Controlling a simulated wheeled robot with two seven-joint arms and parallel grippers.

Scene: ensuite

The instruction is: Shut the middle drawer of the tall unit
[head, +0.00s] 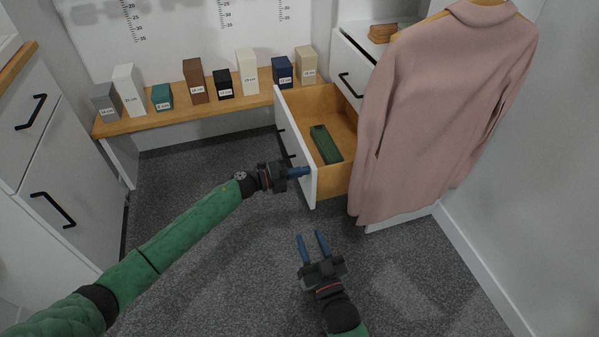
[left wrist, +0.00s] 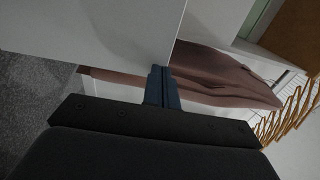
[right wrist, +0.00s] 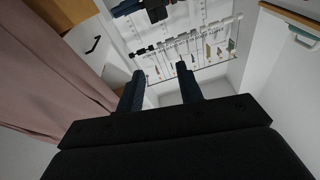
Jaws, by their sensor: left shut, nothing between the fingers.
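The middle drawer (head: 338,105) of the tall unit (head: 348,55) stands pulled out, showing its wooden inside. A dark green box (head: 325,145) lies in it. The drawer's white front (head: 298,140) faces left, with a black handle partly in view. My left gripper (head: 303,172) is shut and empty, its fingertips at the near lower part of that front; I cannot tell if they touch. The left wrist view shows the white front (left wrist: 100,28) close beyond the shut fingers (left wrist: 161,88). My right gripper (head: 313,242) is open and empty, lower and nearer, apart from the drawer.
A pink coat (head: 440,110) hangs over the tall unit's right side and hides part of it. A low wooden bench (head: 150,122) with several labelled blocks runs along the back wall. A white cabinet (head: 70,180) stands at left. Grey carpet (head: 200,260) between is clear.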

